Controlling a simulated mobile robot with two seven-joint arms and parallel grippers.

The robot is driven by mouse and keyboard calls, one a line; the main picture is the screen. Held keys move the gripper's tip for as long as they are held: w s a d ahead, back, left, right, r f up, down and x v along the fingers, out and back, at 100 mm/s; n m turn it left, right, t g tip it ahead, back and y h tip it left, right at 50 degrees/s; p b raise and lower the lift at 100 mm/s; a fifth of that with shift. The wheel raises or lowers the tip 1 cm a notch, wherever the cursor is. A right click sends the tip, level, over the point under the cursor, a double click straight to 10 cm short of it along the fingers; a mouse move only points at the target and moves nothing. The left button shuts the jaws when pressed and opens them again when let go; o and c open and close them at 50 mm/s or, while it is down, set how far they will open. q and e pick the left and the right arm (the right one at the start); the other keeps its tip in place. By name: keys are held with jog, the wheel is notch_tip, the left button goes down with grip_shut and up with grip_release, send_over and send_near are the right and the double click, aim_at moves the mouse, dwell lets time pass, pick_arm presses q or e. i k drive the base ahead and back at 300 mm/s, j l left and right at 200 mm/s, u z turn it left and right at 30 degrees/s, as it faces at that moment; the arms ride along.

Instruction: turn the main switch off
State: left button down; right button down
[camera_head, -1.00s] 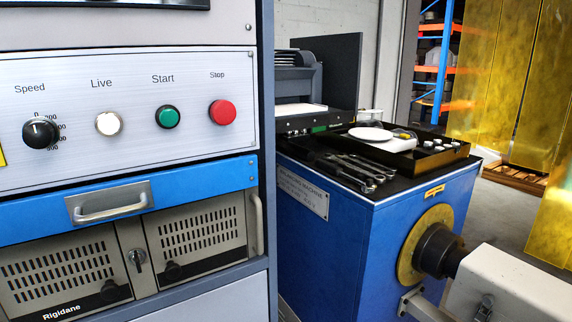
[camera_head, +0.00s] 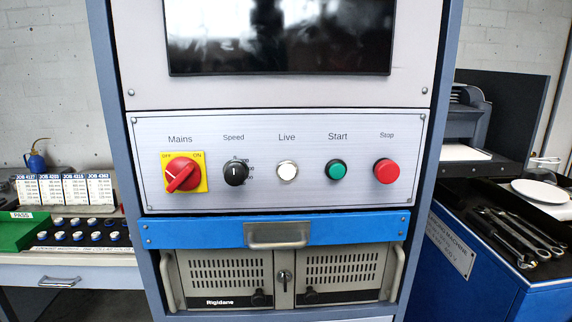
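The main switch (camera_head: 183,174) is a red rotary handle on a yellow square plate under the label "Mains", at the left of the silver control panel (camera_head: 310,190). "OFF" is printed at the plate's upper left and "ON" at its upper right. The handle lies slanted from lower left to upper right, its upper end towards "ON". The live lamp (camera_head: 287,172) looks pale white. Neither of my grippers is in view.
The panel also carries a black speed knob (camera_head: 235,173), a green start button (camera_head: 337,170) and a red stop button (camera_head: 386,171). A dark screen (camera_head: 280,40) is above, a blue drawer (camera_head: 200,233) below. Benches flank the cabinet; wrenches (camera_head: 525,238) lie at right.

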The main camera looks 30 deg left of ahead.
aim_at(181, 173)
jog(key=j+u, duration=0.2)
jog(key=u, duration=0.15)
jog(key=j+u, duration=0.2)
jog(key=u, duration=0.15)
jog(key=j+u, duration=0.2)
jog(key=u, duration=0.15)
jog(key=j+z, duration=0.15)
jog(key=j, duration=1.5)
jog(key=k, duration=0.05)
